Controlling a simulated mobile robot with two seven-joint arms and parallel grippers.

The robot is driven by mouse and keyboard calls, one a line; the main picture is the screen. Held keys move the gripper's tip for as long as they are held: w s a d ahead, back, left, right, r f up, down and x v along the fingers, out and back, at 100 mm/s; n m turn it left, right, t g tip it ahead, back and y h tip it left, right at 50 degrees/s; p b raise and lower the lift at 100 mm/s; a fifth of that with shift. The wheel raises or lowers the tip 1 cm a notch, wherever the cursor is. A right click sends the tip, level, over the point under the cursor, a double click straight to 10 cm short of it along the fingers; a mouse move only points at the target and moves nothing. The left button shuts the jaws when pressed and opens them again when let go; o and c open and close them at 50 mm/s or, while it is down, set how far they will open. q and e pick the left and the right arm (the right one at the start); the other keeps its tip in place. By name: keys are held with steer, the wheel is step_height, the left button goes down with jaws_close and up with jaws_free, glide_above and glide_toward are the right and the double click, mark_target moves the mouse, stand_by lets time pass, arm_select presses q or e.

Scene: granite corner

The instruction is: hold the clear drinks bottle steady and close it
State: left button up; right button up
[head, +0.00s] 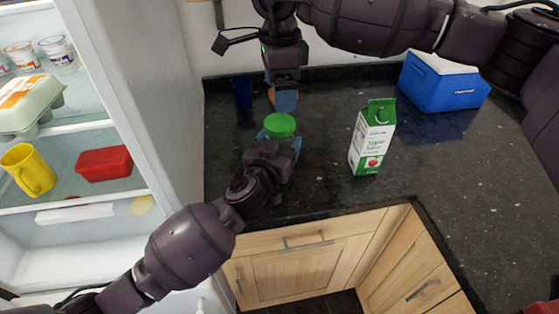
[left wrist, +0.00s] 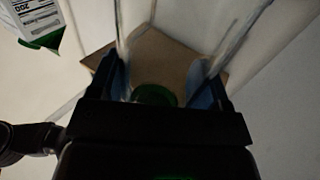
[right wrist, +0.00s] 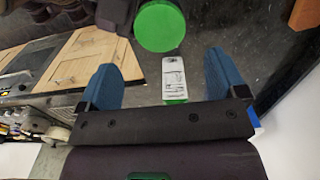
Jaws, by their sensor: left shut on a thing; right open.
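The clear drinks bottle (left wrist: 232,40) shows in the left wrist view as transparent walls between the fingers of my left gripper (left wrist: 165,82). My left gripper (head: 274,148) is shut on it. A round green cap (head: 279,125) is at the bottle's top, just above the left gripper; I cannot tell how tightly it sits. The cap also shows in the right wrist view (right wrist: 160,26). My right gripper (head: 283,98) is open and empty, behind and above the cap in the head view. In the right wrist view, the cap is beyond its open fingers (right wrist: 163,82). Most of the bottle is hidden.
A green and white carton (head: 372,140) stands on the dark counter (head: 430,170) to the right. A blue cooler (head: 440,85) is at the back right, and a dark blue cup (head: 243,92) at the back left. The open fridge (head: 130,150) is at the left.

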mark_target(280, 122)
steer(key=shift+f, duration=3.45)
steer(key=c, duration=0.9)
steer(key=m, duration=0.4)
steer(key=shift+m, duration=0.4)
steer(key=o, duration=1)
steer(key=shift+r, duration=2.3)
steer(key=shift+c, duration=0.5)
